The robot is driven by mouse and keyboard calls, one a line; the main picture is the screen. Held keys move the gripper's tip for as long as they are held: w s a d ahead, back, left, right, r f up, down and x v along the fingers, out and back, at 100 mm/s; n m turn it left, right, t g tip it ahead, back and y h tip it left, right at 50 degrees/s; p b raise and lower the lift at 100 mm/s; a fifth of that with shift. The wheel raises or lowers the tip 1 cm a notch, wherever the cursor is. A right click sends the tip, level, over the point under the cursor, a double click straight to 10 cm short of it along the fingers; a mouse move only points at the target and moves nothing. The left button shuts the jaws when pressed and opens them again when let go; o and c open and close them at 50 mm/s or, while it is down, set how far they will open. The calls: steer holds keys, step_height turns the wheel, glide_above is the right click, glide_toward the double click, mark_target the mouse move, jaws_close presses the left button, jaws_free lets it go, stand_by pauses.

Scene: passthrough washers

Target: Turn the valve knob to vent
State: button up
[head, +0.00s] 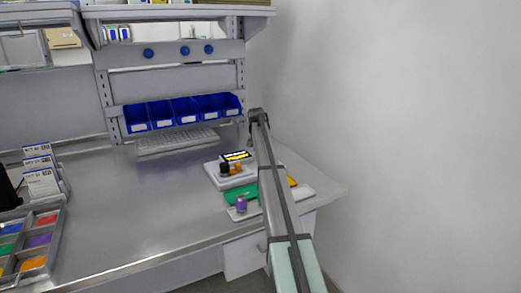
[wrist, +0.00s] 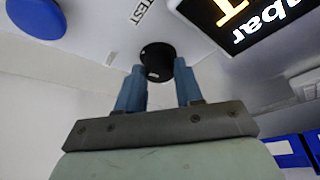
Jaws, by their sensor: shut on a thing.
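The black round valve knob (wrist: 157,57) sits on a pale panel in the wrist view, with a small white mark on its side. My gripper (wrist: 160,72) has its two blue-grey fingers on either side of the knob, shut on it. The word TEST is printed on the panel (wrist: 110,30) near the knob; no vent label is readable. A dark display (wrist: 245,20) with bright yellow and white characters, including "bar", is to the right. In the head view the white device (head: 213,175) with the lit display (head: 236,156) stands beside my arm, which hides part of it.
Blue bins (head: 185,112) and a keyboard (head: 178,141) lie behind the device. A green item (head: 236,193) and a purple item (head: 241,204) are in front of it. A sorting tray (head: 60,225) is at the left. The middle bench is clear.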

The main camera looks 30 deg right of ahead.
steer(key=n, duration=0.2)
steer(key=n+y, duration=0.1)
steer(key=n, duration=0.1)
steer(key=shift+s+d+t+y, duration=0.1)
steer(key=shift+s+t+y, duration=0.05)
steer(key=shift+t+y, duration=0.2)
steer(key=shift+d+n+y, duration=0.1)
steer(key=shift+n+y, duration=0.55)
steer(key=shift+n, duration=1.45)
steer(key=o, duration=1)
steer(key=shift+o, duration=0.2)
steer(key=v, duration=1.3)
steer(key=shift+s+r, duration=0.3)
steer(key=shift+s, duration=0.05)
